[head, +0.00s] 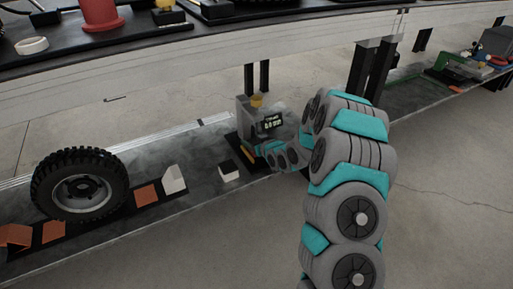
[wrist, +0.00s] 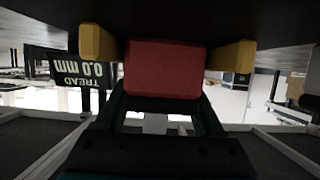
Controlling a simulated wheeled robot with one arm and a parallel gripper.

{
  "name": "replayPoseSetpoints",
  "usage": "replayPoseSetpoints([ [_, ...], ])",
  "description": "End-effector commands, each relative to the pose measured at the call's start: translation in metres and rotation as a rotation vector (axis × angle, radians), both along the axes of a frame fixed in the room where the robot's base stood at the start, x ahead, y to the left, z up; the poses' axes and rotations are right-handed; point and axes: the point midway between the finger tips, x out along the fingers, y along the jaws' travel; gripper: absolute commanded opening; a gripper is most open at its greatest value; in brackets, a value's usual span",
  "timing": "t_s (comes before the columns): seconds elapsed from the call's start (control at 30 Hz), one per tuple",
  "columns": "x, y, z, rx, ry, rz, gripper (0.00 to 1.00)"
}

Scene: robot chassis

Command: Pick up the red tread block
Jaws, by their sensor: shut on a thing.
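The red tread block (wrist: 162,70) sits between the two yellow fingertips of my gripper (wrist: 168,52) in the wrist view. My gripper is shut on it. In the head view my arm reaches down to the gripper (head: 249,153), which is small and partly hidden beside a grey gauge stand.
A large black tyre (head: 80,184) stands on the long low shelf at left. Orange wedges (head: 147,194) and white blocks (head: 174,180) lie beside it. An upper bench edge (head: 150,90) runs above the shelf. The concrete floor (head: 190,255) in front is clear.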

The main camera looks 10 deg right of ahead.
Motion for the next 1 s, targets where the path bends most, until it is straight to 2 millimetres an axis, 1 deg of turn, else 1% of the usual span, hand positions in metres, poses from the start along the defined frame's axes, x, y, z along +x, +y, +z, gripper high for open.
replayPoseSetpoints([
  [0.03,0.0,0.0,0.0,0.0,0.0,0.0,0.17],
  [0.1,0.0,0.0,0.0,0.0,0.0,0.0,0.09],
  [0.13,0.0,0.0,0.0,0.0,0.0,0.0,0.07],
  [0.43,0.0,0.0,0.003,0.0,0.0,0.0,0.07],
  [0.63,-0.001,-0.001,0.019,-0.001,-0.002,-0.001,0.07],
  [0.7,-0.01,-0.004,0.016,0.001,0.001,-0.002,0.07],
  [0.87,-0.033,-0.012,0.015,0.0,0.002,-0.003,0.07],
  [1.0,-0.056,-0.019,0.016,0.001,0.003,-0.003,0.07],
])
